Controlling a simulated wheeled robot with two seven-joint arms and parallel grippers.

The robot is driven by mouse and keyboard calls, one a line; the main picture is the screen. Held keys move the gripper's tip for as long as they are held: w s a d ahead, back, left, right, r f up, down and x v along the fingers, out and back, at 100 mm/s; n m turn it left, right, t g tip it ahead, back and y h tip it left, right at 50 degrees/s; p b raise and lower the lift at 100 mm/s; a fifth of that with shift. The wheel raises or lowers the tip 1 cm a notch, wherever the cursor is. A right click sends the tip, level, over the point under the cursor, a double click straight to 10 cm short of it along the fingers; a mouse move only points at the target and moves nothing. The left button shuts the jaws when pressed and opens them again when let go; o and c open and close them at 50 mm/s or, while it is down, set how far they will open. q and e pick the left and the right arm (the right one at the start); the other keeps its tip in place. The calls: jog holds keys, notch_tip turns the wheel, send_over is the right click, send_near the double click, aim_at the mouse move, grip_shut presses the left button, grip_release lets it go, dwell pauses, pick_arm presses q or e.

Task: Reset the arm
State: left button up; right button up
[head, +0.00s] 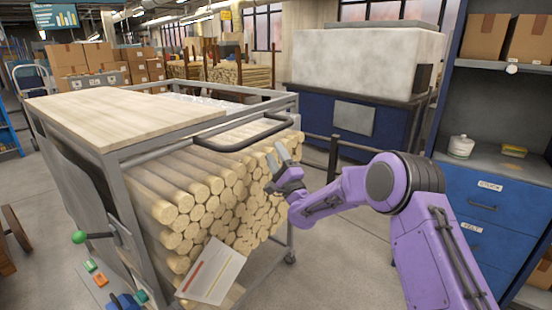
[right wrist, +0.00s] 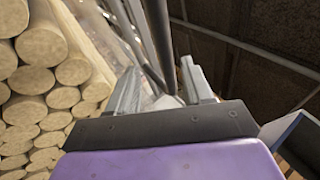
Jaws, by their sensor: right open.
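My right arm (head: 415,205) is purple and comes in from the lower right of the head view. Its gripper (head: 278,163) is raised in front of the right part of a stack of round wooden rods (head: 190,200) on a metal cart. In the right wrist view the right gripper (right wrist: 160,90) has its two fingers apart, with nothing between them. The rod ends (right wrist: 50,60) are close by at the left of that view. I cannot tell whether the gripper touches the cart or rods. My left gripper is not in view.
The cart has a grey frame (head: 135,205), a black handle (head: 245,140) and a wooden top (head: 110,110). A white card (head: 212,272) hangs at its front. A blue drawer cabinet (head: 490,200) stands at the right. Some floor (head: 345,270) is clear between them.

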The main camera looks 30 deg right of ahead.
dwell(0.3)
jog(key=s+a+f+n+g+h, duration=0.15)
jog(key=s+f+n+g, duration=0.35)
jog(key=f, duration=0.6)
jog(key=s+a+f+n+g, duration=0.25)
jog(key=s+f, duration=0.35)
jog(key=f, duration=0.5)
jog(key=s+a+f+n+g, duration=0.25)
jog(key=s+f+g, duration=0.3)
jog(key=f, duration=0.45)
jog(key=s+f+n+g, duration=0.1)
jog(key=s+f, duration=0.3)
jog(key=s, duration=0.6)
jog(key=s+a+f+n+g, duration=0.1)
jog(key=s+f+g, duration=0.3)
jog(key=s, duration=0.7)
jog(key=s+a+f+n+g, duration=0.1)
jog(key=s+f+n+g, duration=0.1)
jog(key=s, duration=0.9)
notch_tip(320, 180, down, 3)
jog(key=shift+s+r+n+g+h, duration=0.2)
jog(key=shift+n+g+h, duration=0.15)
jog(key=shift+g, duration=0.15)
